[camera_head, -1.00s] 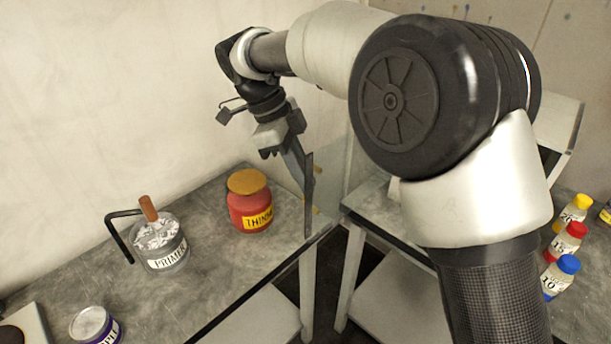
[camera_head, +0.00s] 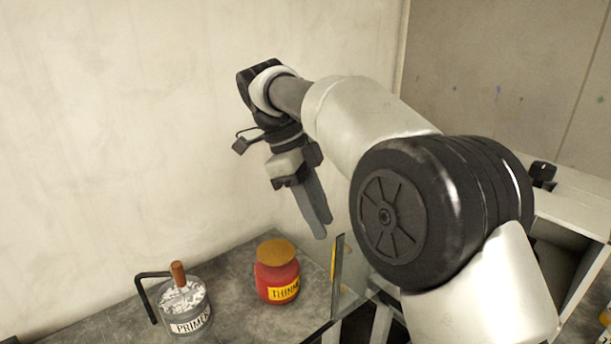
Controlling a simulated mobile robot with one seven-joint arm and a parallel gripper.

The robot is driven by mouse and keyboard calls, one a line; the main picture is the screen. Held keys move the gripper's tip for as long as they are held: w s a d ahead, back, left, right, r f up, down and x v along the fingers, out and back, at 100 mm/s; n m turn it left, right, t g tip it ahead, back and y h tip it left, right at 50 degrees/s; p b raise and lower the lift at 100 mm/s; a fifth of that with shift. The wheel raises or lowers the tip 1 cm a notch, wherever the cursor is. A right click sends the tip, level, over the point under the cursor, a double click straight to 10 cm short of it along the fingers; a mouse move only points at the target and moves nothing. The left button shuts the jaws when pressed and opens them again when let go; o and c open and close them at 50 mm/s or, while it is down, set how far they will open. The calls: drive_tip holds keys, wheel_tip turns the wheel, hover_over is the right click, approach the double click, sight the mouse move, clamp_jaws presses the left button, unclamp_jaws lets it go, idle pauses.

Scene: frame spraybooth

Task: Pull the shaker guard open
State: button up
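A clear panel with a dark upright edge strip (camera_head: 337,278) stands at the table's edge, right of the red jar. It looks like the shaker guard, but most of it is hidden by my arm or cut off by the lower frame edge. A yellow mark shows on the strip. My gripper (camera_head: 324,230) points downward just above and left of the strip's top, apart from it in the picture. Its two fingers overlap from this angle, so their gap is unclear. Nothing shows in them.
A red thinner jar (camera_head: 277,278) with a tan lid stands left of the panel. A white open-fronted box (camera_head: 582,200) stands at right. A wall rises behind.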

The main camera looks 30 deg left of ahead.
drive_tip(key=p+v, duration=0.3)
drive_tip(key=v, duration=0.5)
drive_tip(key=shift+r, duration=0.1)
drive_tip(key=w+d+r+n+y, duration=0.1)
drive_tip(key=d+r+n, duration=0.2)
drive_tip(key=d, duration=0.5)
drive_tip(key=w+d+r+n+t+y+p, duration=0.1)
drive_tip(key=d+r+n, duration=0.1)
drive_tip(key=d, duration=0.7)
drive_tip(key=w+d+r+n+y, duration=0.1)
drive_tip(key=w+d+r+n, duration=0.15)
drive_tip(key=d, duration=0.55)
drive_tip(key=s+d+f+n+t, duration=0.1)
drive_tip(key=s+d+f+n, duration=0.3)
drive_tip(key=s+d, duration=0.3)
drive_tip(key=s+d+f+n+t+y, duration=0.1)
drive_tip(key=s+d+f+n+t, duration=0.1)
drive_tip(key=s+d+f, duration=0.3)
drive_tip(key=s+d+n, duration=0.1)
drive_tip(key=s+d, duration=0.2)
drive_tip(key=d, duration=0.3)
drive_tip(key=shift+s+d+f+n+p, duration=0.25)
drive_tip(key=shift+d+f+n+p, duration=0.05)
drive_tip(key=shift+d+n+p, duration=0.1)
